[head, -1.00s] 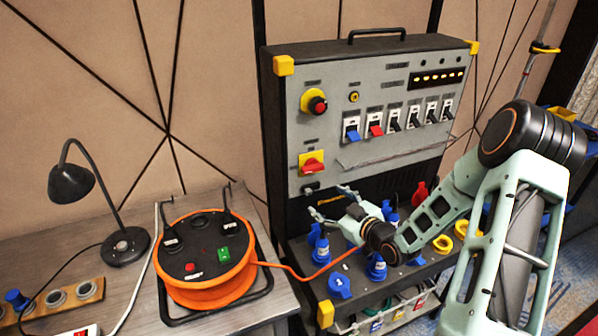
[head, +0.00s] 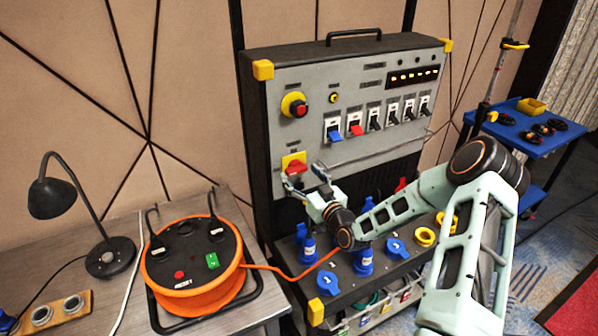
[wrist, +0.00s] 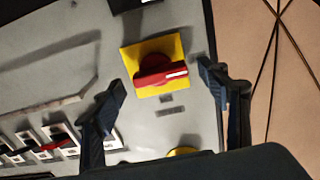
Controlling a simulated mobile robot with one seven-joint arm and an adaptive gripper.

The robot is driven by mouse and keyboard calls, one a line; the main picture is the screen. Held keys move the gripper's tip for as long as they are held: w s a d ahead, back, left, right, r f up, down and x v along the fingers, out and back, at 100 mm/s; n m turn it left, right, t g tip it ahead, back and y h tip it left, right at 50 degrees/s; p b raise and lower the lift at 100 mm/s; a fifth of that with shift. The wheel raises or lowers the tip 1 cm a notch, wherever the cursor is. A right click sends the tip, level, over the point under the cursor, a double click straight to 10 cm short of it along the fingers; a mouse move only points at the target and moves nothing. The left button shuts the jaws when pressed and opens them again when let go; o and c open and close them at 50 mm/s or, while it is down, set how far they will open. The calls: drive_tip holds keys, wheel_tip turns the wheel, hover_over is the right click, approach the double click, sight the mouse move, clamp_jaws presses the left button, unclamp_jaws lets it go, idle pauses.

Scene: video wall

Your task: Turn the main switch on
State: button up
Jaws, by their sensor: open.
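The main switch, a red rotary knob on a yellow square plate (head: 294,165), sits at the lower left of the grey panel face. It also shows in the wrist view (wrist: 155,72), upper middle, its red handle lying nearly level there with a white mark towards its right end. My gripper (head: 307,175) is open and empty, just below and in front of the switch. In the wrist view my gripper's two fingers (wrist: 168,95) stand apart on either side of the switch, with the knob beyond their tips. I see no contact.
A red button on a yellow ring (head: 294,105) and several breaker switches (head: 376,117) share the panel. Blue plugs (head: 309,246) stand on the ledge below my gripper. An orange cable reel (head: 192,262) and a black lamp (head: 105,250) stand on the left table.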

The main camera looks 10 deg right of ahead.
drive_tip(key=shift+w+a, duration=0.25)
drive_tip(key=shift+w, duration=0.4)
drive_tip(key=c, duration=1.2)
drive_tip(key=shift+o, duration=0.2)
